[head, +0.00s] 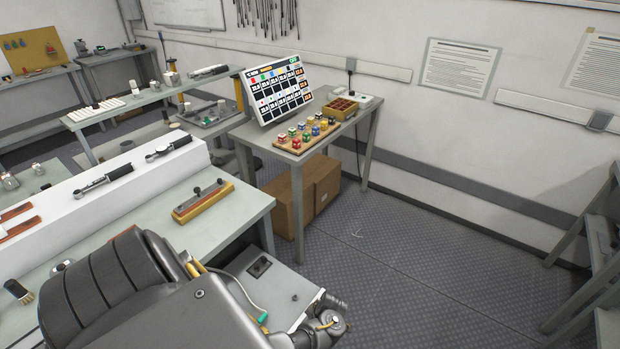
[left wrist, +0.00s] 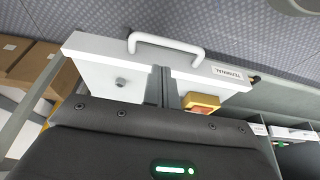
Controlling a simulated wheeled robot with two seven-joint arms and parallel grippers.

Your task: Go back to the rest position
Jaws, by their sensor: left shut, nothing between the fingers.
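My left gripper (left wrist: 162,80) shows in the left wrist view as two dark fingers pressed together, shut and empty. Behind the fingers is a white box (left wrist: 90,75) with a white handle (left wrist: 165,43) and a label at its right end. A small yellow and red item (left wrist: 203,103) shows just right of the fingers, and I cannot tell whether they touch it. In the head view, parts of my own body fill the lower left, and no gripper fingers can be made out. My right gripper is not in view.
A table in the head view holds a display (head: 272,92), a board of colored fuses (head: 305,137) and a compartment box (head: 340,108). A bench (head: 235,213) bears an orange-brown block (head: 203,202). Cardboard boxes (head: 300,190) sit under the table.

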